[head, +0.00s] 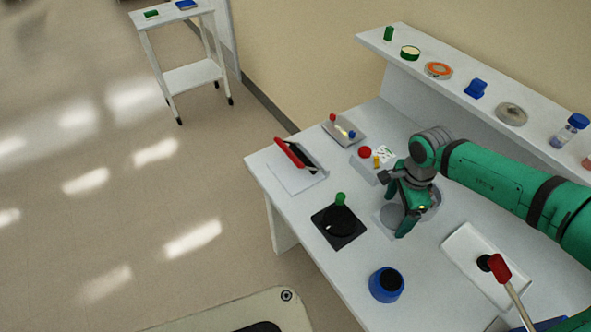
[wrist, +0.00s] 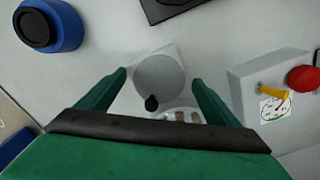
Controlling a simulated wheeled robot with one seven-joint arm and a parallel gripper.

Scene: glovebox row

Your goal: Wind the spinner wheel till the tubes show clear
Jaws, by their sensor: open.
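The spinner wheel is a grey disc (wrist: 160,77) on a pale square base, in the middle of the wrist view. A small black knob (wrist: 152,103) stands at its near edge. Beside the knob a round holder (wrist: 182,116) with small pale-brown tubes shows partly; my gripper body hides the rest, and I cannot tell how clear they are. My gripper (wrist: 159,76) is open and empty, its green fingers on either side of the disc in view. In the head view my gripper (head: 394,212) hangs over the spinner (head: 391,217) and hides much of it.
A box with a red button (head: 365,152) and yellow lever stands behind. A black plate (head: 350,238) with a green knob is left, a blue pot (head: 386,285) in front, a white tray (head: 462,240) right. A shelf (head: 452,86) with several items runs along the back.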

